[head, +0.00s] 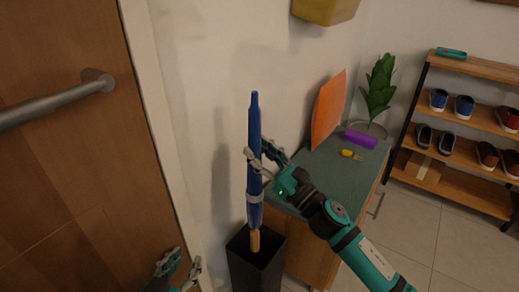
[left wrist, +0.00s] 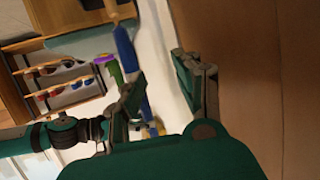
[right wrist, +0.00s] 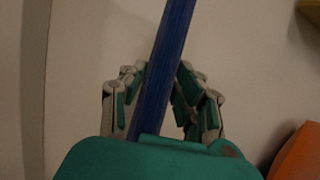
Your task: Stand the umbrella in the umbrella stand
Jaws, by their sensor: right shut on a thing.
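The blue umbrella (head: 254,130) is near upright in the head view, its wooden end (head: 255,240) down. My right gripper (head: 258,158) is shut on its shaft, which also crosses between the fingers in the right wrist view (right wrist: 165,70). The dark, square umbrella stand (head: 257,270) is on the floor below. The wooden end overlaps its opening; I cannot tell whether it is below the rim. My left gripper (head: 180,268) is low at the left, open and empty, apart from the umbrella. A blue shaft shows beyond its fingers in the left wrist view (left wrist: 124,47).
A wooden door (head: 60,170) with a metal handle (head: 60,100) is at the left. A cabinet (head: 320,170) right of the stand bears an orange panel (head: 329,112), a purple item (head: 361,140) and a plant (head: 378,85). A shoe rack (head: 465,120) stands at the far right.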

